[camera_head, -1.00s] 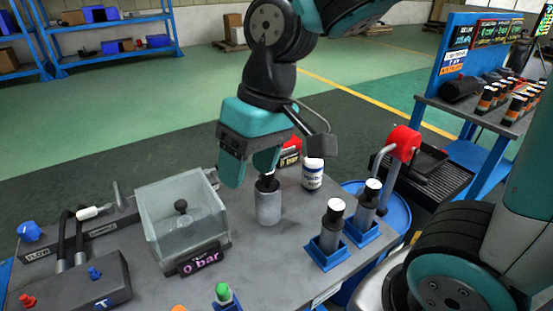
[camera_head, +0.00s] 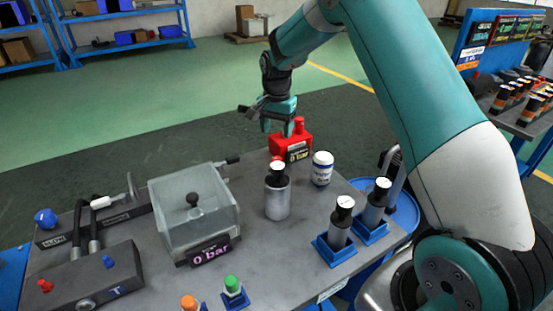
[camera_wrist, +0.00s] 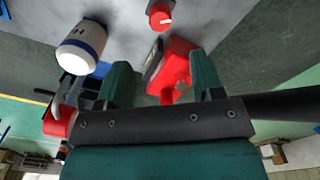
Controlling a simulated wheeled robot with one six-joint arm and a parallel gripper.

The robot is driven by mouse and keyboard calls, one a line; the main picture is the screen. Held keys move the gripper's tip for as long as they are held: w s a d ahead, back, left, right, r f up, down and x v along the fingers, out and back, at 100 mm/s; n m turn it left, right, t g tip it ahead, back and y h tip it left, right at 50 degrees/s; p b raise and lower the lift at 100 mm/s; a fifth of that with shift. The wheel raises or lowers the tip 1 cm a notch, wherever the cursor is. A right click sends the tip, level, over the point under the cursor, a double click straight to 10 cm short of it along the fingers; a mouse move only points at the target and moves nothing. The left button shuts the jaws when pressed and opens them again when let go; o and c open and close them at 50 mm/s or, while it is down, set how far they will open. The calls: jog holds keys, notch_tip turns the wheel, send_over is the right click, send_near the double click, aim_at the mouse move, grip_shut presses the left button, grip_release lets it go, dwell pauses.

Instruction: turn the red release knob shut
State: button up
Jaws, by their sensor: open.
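A red unit (camera_head: 291,147) with a small dark display stands at the table's back edge, with a red upright knob-like part (camera_head: 299,126) on top. My gripper (camera_head: 277,127) is open above and beside this unit, pointing down. In the wrist view the red unit (camera_wrist: 178,62) shows between the spread fingers (camera_wrist: 160,78), nearer the right one; contact cannot be told. Another red knob (camera_head: 45,286) is on the dark block at front left.
A white bottle (camera_head: 322,169) stands close right of the red unit. A clear box (camera_head: 194,213) with a "0 bar" display is at left. Two dark-capped cylinders stand in blue holders (camera_head: 335,249) at right.

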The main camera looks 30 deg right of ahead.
aim_at(277, 158)
notch_tip(277, 158, down, 11)
jog(key=shift+f+p, duration=0.1)
jog(key=shift+p, duration=0.5)
jog(key=c, duration=0.9)
